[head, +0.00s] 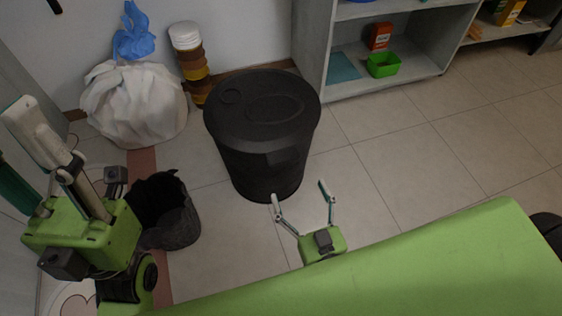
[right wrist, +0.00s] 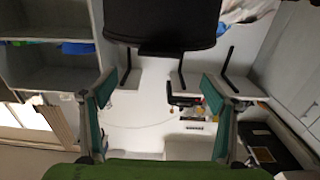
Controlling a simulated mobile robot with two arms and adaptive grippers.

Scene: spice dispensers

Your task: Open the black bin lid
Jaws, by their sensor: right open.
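The black bin (head: 262,155) stands upright on the tiled floor in the middle of the head view. Its round black lid (head: 240,110) is closed on top, with a raised oval and a small circle moulded in it. My right gripper (head: 300,194) is open and empty, in front of the bin at its lower right in the picture. In the right wrist view the dark bin (right wrist: 165,20) fills the top middle, beyond and apart from the spread fingers (right wrist: 155,85). My left gripper (head: 20,145) is at the left edge, its fingers apart, partly cut off, and away from the bin.
A white bag (head: 133,105) with a blue cloth (head: 134,32) and a stack of jars (head: 190,62) stand behind left. A small dark basket (head: 170,225) is left of the bin. Shelves (head: 400,85) stand behind right. The tiled floor right of the bin is clear.

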